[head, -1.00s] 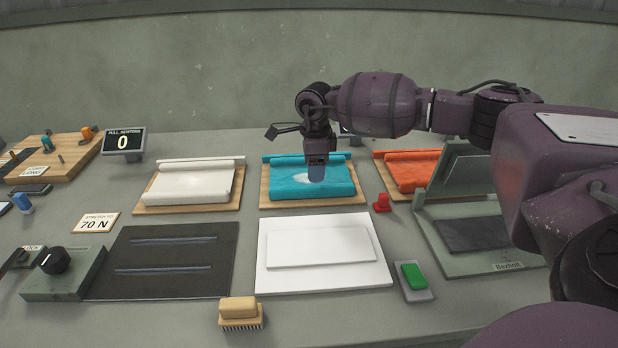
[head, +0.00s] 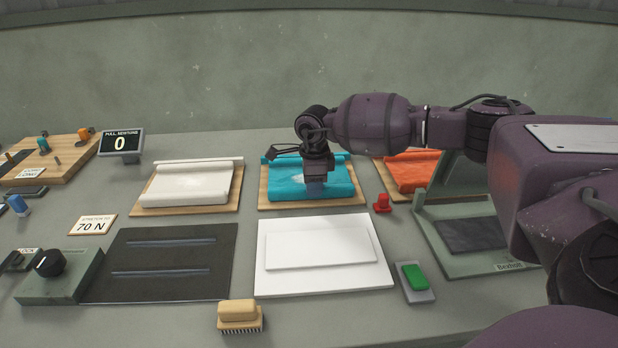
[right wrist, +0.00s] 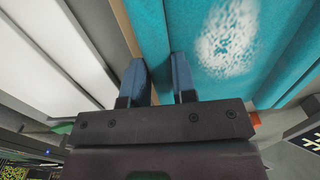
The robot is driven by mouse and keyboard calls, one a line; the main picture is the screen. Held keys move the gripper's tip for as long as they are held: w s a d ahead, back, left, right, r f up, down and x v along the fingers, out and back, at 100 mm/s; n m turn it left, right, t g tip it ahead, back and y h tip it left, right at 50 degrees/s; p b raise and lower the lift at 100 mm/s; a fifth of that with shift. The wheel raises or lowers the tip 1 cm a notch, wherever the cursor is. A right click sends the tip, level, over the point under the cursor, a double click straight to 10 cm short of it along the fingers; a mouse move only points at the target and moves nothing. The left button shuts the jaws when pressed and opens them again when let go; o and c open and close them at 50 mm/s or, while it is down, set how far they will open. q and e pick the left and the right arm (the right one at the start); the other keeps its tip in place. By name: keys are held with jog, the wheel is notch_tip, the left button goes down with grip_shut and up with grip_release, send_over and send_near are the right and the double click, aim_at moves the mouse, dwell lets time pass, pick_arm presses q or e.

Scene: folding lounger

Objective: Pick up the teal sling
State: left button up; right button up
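The teal sling (head: 283,183) lies on a wooden board (head: 270,202) near the back middle of the table, with a rolled edge along it and a pale patch on its cloth. It fills much of the right wrist view (right wrist: 270,50). My right gripper (head: 315,190) points down at the sling's front part. In the right wrist view its two blue fingers (right wrist: 160,80) stand apart, near the sling's front edge. I cannot tell whether they touch the cloth. My left gripper is not in view.
A white sling (head: 185,185) and an orange sling (head: 410,172) lie on boards either side. In front are a white slab (head: 325,280), a dark plate (head: 160,265), a brush (head: 240,316) and a green button (head: 414,277). A small red object (head: 382,203) stands close by on the right.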

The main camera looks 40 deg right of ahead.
grip_shut()
